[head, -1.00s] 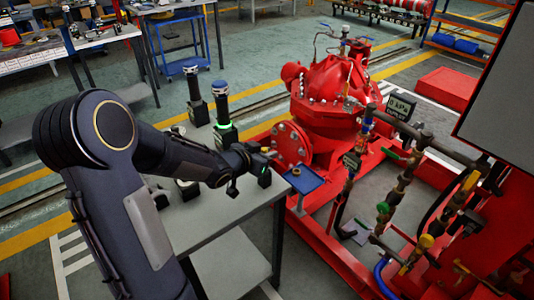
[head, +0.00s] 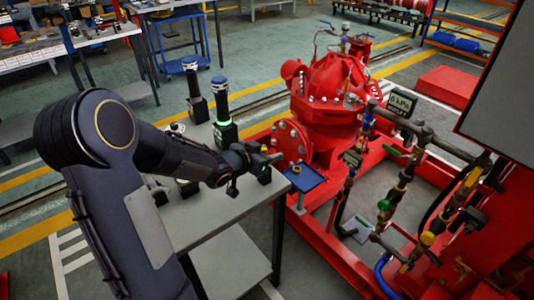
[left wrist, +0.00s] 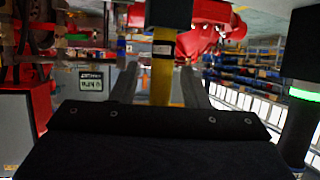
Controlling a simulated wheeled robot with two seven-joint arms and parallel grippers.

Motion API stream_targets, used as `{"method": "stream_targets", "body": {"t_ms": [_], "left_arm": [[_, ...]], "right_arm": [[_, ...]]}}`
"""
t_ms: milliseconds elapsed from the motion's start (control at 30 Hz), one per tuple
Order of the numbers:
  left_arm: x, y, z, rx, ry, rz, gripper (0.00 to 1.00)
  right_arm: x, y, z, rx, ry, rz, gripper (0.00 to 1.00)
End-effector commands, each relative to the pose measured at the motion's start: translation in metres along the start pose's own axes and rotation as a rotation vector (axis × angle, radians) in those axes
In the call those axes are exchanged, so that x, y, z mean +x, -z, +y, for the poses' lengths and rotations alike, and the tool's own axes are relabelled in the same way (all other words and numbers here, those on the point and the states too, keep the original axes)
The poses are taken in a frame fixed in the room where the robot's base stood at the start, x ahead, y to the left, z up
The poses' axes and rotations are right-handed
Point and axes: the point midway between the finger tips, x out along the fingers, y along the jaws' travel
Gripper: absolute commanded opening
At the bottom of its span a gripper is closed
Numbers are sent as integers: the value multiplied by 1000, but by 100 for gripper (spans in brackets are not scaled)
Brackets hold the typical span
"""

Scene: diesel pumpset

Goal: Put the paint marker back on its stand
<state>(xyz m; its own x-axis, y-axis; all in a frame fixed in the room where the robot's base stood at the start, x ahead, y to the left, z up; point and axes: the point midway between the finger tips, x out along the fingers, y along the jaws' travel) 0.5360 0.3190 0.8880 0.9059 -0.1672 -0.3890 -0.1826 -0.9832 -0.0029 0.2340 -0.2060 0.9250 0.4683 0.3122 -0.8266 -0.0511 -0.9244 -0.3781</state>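The paint marker (left wrist: 162,82), yellow with a dark and pale band, stands between the two fingers of my left gripper (left wrist: 160,90) in the left wrist view, which is upside down. Gaps show on both sides of the marker, so the gripper looks open around it. The marker's lower end meets a black block, its stand (left wrist: 168,12). In the head view my left gripper (head: 262,160) is over the bench's right end, just above the small black stand (head: 264,176); the marker itself is hard to make out there. My right gripper is not in view.
Black holders with blue-and-white tops, one with a green ring (head: 222,122), stand left of the gripper on the grey bench (head: 215,222). A blue tray (head: 303,178) sits just right of the bench. The red pumpset (head: 330,100) and its pipes lie beyond.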

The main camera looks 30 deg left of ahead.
Motion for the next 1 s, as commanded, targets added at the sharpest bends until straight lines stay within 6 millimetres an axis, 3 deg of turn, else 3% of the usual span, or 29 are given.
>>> {"method": "stream_targets", "body": {"t_ms": [233,633,1000], "left_arm": [[-9,1,-1,0,2,1,41],[-71,1,-1,0,2,0,41],[-78,0,0,0,0,0,41]], "right_arm": [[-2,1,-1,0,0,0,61],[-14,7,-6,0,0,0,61],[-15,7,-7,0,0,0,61]]}}
